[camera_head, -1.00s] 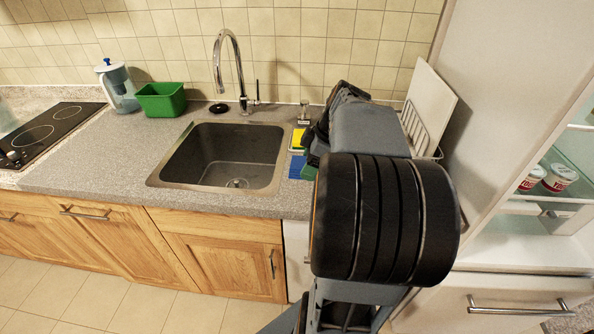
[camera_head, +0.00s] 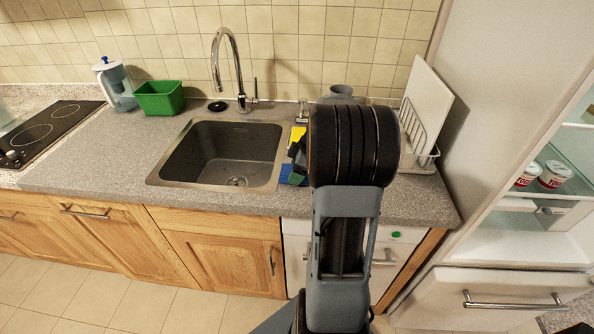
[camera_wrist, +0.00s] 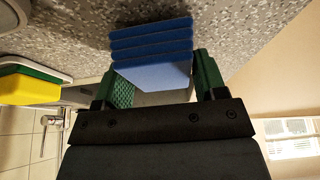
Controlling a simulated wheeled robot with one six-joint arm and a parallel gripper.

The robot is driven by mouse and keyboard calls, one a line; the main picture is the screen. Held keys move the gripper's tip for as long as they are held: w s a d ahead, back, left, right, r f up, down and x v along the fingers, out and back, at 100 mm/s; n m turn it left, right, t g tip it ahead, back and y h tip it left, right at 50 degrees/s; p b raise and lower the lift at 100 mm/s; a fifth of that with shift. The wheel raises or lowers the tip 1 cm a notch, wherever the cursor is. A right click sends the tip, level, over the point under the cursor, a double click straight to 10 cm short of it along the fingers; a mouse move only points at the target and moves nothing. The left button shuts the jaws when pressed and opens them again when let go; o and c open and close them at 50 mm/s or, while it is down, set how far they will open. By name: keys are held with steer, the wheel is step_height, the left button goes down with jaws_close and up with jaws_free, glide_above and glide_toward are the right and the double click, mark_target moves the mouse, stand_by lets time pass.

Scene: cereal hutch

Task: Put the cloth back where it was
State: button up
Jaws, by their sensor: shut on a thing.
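The blue cloth (camera_head: 291,176) lies at the right rim of the sink, mostly hidden behind my arm. In the wrist view the cloth (camera_wrist: 150,62) is a folded stack of blue layers between the green fingers of my gripper (camera_wrist: 160,80). My gripper is shut on the cloth, close to the speckled counter (camera_wrist: 250,25). I cannot tell whether the cloth touches the counter. In the head view my gripper (camera_head: 298,152) is mostly covered by my arm.
A yellow-and-green sponge (camera_wrist: 28,88) sits beside the gripper. The sink (camera_head: 225,155) is empty, with a tall tap (camera_head: 238,70) behind it. A dish rack (camera_head: 418,135) with a white board (camera_head: 428,95) stands to the right.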

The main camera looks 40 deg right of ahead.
steer(key=shift+f, duration=0.25)
steer(key=shift+f, duration=0.15)
steer(key=o, duration=1)
steer(key=shift+c, duration=0.2)
steer(key=shift+r, duration=0.3)
steer(key=v, duration=1.1)
steer(key=s+a+f+m+h, duration=0.1)
steer(key=s+a+m, duration=0.3)
steer(key=a, duration=0.8)
steer(key=s+a+f+m+h, duration=0.2)
steer(key=s+a+m, duration=0.3)
steer(key=a, duration=0.7)
steer(key=shift+a+f, duration=0.4)
steer(key=shift+f, duration=0.25)
